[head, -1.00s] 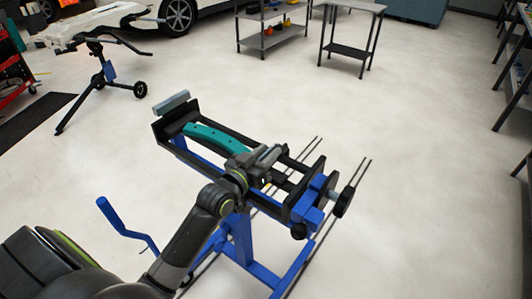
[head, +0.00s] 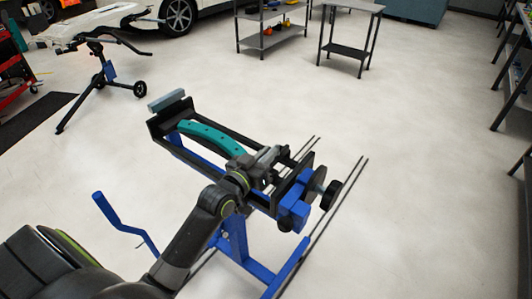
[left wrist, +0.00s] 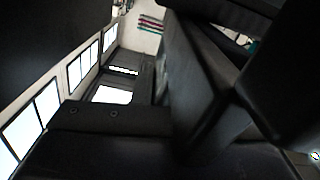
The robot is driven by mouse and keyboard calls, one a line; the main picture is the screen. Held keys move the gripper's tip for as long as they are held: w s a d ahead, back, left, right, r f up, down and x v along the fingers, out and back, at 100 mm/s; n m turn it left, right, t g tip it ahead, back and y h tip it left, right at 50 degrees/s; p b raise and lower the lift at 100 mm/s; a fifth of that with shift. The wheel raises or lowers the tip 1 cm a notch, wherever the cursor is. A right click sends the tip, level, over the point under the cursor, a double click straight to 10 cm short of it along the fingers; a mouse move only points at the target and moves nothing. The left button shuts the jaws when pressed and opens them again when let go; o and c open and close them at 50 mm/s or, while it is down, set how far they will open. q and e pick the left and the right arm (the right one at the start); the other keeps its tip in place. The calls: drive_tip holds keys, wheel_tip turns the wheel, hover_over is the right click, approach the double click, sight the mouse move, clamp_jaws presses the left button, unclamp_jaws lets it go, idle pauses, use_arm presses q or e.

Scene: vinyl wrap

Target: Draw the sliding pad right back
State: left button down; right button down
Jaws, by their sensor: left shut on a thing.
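A blue stand (head: 236,240) carries a black rail frame (head: 227,122) with a teal curved piece (head: 208,135) lying between the rails. A light grey pad (head: 167,100) sits at the frame's far left end. My left gripper (head: 264,158) reaches over the frame's right half, at the right end of the teal piece. It is shut on a dark part between the rails, which I take to be the sliding pad; the gripper mostly hides it. The left wrist view shows mostly close black surfaces, so the grip is unclear there. My right gripper is not in view.
A blue end block (head: 293,208) and black round knob (head: 331,195) stand at the frame's right end. A blue crank-shaped bar (head: 122,222) is at left. Another work stand (head: 104,80) is behind left, with shelving (head: 268,42) at the back. Floor to the right is clear.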

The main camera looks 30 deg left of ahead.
use_arm(q)
drive_tip(key=shift+d+r, duration=0.1)
drive_tip(key=shift+d, duration=0.25)
drive_tip(key=shift+a, duration=0.15)
drive_tip(key=c, duration=1.9)
unclamp_jaws()
drive_tip(key=shift+a, duration=0.3)
drive_tip(key=o, duration=0.4)
drive_tip(key=shift+a, duration=0.2)
drive_tip(key=shift+d, duration=0.1)
drive_tip(key=shift+s, duration=0.2)
drive_tip(key=shift+s+f, duration=0.2)
drive_tip(key=shift+s, duration=0.2)
drive_tip(key=s+a, duration=0.2)
drive_tip(key=s, duration=1.4)
drive_tip(key=shift+r+b, duration=0.15)
drive_tip(key=shift+b, duration=0.25)
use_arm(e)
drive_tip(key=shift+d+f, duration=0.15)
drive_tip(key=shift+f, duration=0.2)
use_arm(q)
drive_tip(key=shift+a, duration=0.1)
